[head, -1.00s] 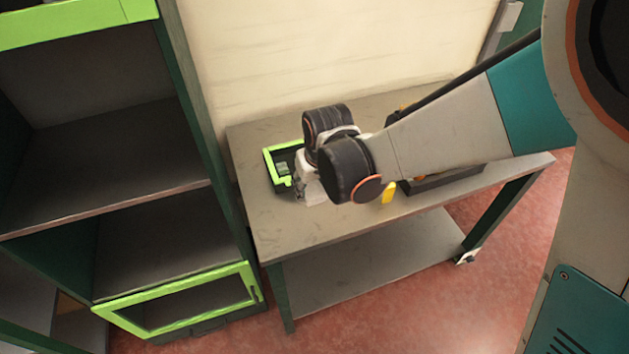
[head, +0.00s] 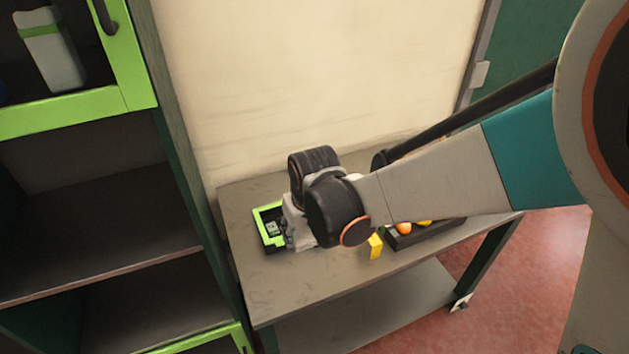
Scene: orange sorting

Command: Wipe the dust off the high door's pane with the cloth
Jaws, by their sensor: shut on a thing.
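The high door (head: 75,112) has a bright green frame and a dark handle (head: 106,16); only its lower part shows at the upper left. Its pane (head: 18,90) is see-through, and I cannot make out dust on it. The cloth cannot be told apart clearly from the pale gripper parts.
Open shelves (head: 95,215) lie below; a low green door (head: 215,340) shows partly.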

